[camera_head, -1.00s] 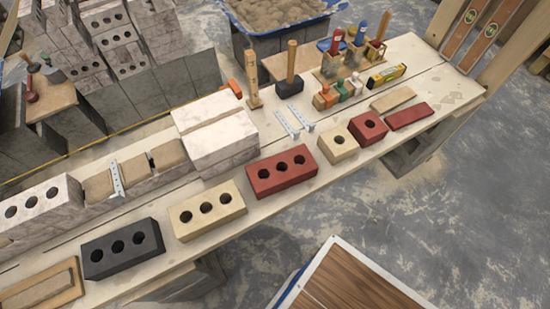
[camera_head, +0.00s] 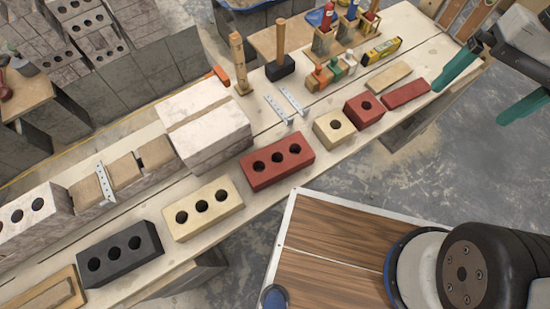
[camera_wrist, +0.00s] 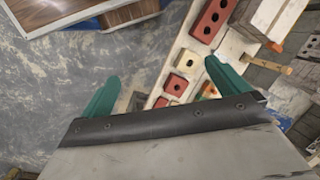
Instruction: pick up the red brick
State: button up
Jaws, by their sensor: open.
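The red brick (camera_head: 277,148) with three holes lies on the long wooden bench, near its front edge. It also shows at the top of the wrist view (camera_wrist: 203,30). My gripper (camera_head: 468,105) is at the upper right in the head view, its green fingers apart with nothing between them. It is well to the right of the red brick, by the bench's right end. In the wrist view my gripper (camera_wrist: 160,70) has its two fingers spread below the brick. A smaller red one-hole brick (camera_head: 364,120) and a flat red tile (camera_head: 406,93) also lie on the bench.
A cream one-hole brick (camera_head: 334,138) lies just right of the red brick, a cream three-hole brick (camera_head: 205,227) left of it. Pale blocks (camera_head: 212,141) stand behind it. Metal brackets (camera_head: 278,108) lie nearby.

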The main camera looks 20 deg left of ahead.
jog(key=w+a+f+m+g+y, duration=0.25)
jog(key=w+a+f+g, duration=0.2)
jog(key=a+f, duration=0.35)
jog(key=m+g+y, duration=0.3)
jog(key=m+y, duration=0.2)
jog(key=m, duration=0.1)
send_near(281, 155)
jog(key=x, duration=0.7)
jog(key=shift+s+f, duration=0.2)
jog(key=c, duration=1.9)
jog(key=shift+r, duration=0.15)
